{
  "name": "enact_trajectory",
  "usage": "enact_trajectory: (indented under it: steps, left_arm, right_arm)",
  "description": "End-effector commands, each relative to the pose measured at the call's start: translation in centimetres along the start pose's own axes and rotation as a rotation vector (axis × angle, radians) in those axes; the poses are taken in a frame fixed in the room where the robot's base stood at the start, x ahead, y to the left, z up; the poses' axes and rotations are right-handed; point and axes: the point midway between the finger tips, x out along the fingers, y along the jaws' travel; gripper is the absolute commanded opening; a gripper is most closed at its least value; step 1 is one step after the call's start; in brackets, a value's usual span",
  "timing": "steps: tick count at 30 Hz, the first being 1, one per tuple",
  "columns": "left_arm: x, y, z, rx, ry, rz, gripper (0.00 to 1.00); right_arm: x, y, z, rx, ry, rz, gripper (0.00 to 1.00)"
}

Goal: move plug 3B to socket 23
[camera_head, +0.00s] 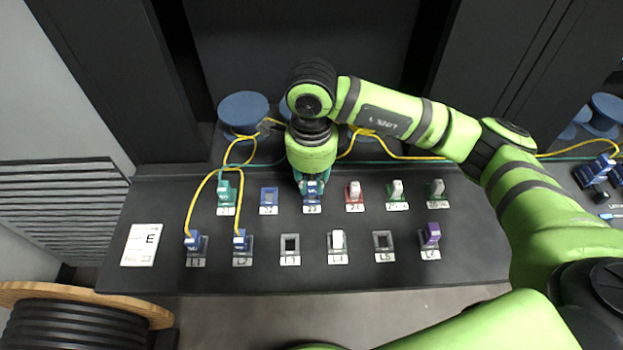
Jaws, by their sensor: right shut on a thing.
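My right gripper (312,181) points down at the socket labelled 23 in the back row of the black panel. It is shut on a small blue plug (312,189), which I take for plug 3B; its own label is too small to read. The plug is at socket 23 (312,205), in line with it; the fingers partly cover it, and I cannot tell whether it is fully seated. My left gripper is not in view.
The panel (270,277) has two rows of sockets. Blue plugs with yellow cables stand at front left (192,240) and beside it (240,240). A green plug (226,192) and a red-based plug (354,191) flank the gripper. Blue spools (243,108) stand behind.

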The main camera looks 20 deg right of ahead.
Motion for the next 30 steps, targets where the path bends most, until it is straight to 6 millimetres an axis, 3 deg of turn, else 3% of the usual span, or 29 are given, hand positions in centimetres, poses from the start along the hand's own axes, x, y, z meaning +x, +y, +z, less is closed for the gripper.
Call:
enact_trajectory:
  steps: [30]
  left_arm:
    - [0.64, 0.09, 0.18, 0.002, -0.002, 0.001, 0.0]
  right_arm:
    - [-0.03, 0.03, -0.03, 0.0, 0.001, 0.001, 0.0]
